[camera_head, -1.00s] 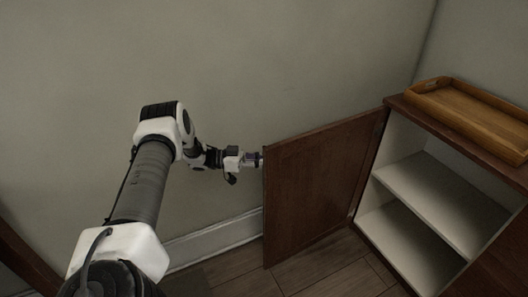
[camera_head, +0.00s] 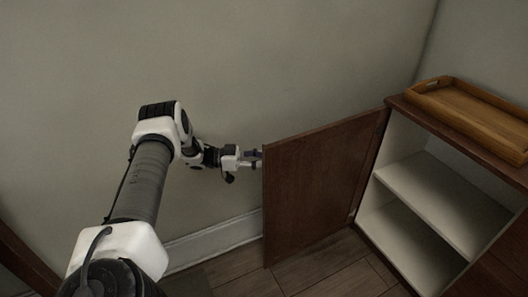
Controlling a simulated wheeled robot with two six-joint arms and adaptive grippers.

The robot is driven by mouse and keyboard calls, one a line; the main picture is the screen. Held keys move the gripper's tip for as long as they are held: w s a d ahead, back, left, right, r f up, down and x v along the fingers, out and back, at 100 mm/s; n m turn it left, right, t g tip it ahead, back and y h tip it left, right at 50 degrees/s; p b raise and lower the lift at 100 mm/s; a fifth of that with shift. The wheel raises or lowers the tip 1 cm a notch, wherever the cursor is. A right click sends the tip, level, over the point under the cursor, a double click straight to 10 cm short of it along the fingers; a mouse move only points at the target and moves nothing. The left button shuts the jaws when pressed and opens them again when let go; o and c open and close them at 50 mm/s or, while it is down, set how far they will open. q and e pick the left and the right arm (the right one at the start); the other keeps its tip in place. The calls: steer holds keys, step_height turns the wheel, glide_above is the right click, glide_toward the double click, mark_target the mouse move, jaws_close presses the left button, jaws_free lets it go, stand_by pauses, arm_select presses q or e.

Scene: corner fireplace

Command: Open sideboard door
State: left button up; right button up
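The sideboard (camera_head: 395,104) stands at the right, its compartment open to view. Its dark red-brown door (camera_head: 318,190) is swung wide, hinged at the sideboard's left edge. Inside are white walls and a white shelf (camera_head: 445,200), with nothing on it that I can see. My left gripper (camera_head: 256,156) is at the door's free edge, near its top left. Its fingertips are partly hidden by the door, so I cannot tell whether they grip it or are open. My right gripper is not in view.
A wooden tray (camera_head: 470,112) lies on the sideboard top. A plain grey-green wall (camera_head: 300,60) with a white baseboard (camera_head: 215,238) stands behind my arm and the door. The wooden floor (camera_head: 335,268) in front of the open door is clear.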

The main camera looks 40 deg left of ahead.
arm_select(q)
steer(key=v, duration=0.6)
steer(key=shift+s+a, duration=0.2)
